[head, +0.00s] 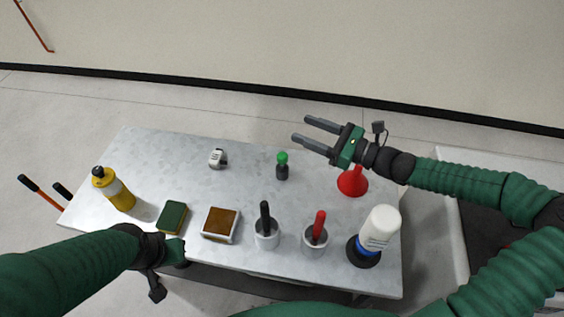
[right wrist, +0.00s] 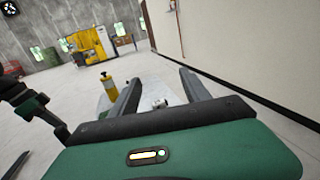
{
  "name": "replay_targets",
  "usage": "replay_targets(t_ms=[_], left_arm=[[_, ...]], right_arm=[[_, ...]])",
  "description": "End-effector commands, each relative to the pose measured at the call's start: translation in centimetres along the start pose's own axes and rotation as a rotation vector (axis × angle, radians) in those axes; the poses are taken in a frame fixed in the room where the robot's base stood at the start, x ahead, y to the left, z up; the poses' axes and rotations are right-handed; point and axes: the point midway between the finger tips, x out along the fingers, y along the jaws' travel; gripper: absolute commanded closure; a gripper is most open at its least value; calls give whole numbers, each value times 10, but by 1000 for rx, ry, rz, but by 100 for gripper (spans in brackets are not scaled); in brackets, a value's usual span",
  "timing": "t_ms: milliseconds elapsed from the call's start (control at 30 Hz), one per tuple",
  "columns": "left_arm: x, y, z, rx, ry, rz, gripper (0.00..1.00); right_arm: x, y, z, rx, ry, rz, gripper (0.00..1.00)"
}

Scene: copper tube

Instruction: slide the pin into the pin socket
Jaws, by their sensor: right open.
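My right gripper (head: 301,128) is open and empty, held above the back right of the table, its fingers pointing left. In the right wrist view its two fingers (right wrist: 157,80) stand apart with nothing between them. A small green-topped piece (head: 282,158) stands upright in or on a dark base (head: 282,173) below the right fingers. A black handle (head: 265,215) and a red handle (head: 319,223) stand in white cups at the front. I cannot tell which piece is the pin or its socket. My left gripper (head: 176,252) is at the front edge, its fingers mostly hidden.
The grey table (head: 150,150) also holds a yellow bottle (head: 118,195), a green sponge (head: 173,217), a brown pad (head: 220,222), a small white piece (head: 217,158), a red funnel (head: 352,182) and a white bottle (head: 379,229). The table's middle is mostly clear.

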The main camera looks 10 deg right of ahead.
Motion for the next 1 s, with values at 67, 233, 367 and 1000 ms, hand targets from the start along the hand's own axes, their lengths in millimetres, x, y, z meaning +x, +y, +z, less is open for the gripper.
replay_targets(t_ms=[67, 233, 367, 1000], left_arm=[[13, 0, 3, 0, 0, 0, 100], [39, 0, 9, 0, 0, 0, 100], [60, 0, 14, 0, 0, 0, 100], [107, 0, 25, 0, 0, 0, 100]], right_arm=[[1, -1, -14, 1, 1, 0, 45], [1, -1, -41, 2, 1, 0, 45], [1, 0, -62, 1, 1, 0, 45], [16, 0, -159, -1, -1, 4, 45]])
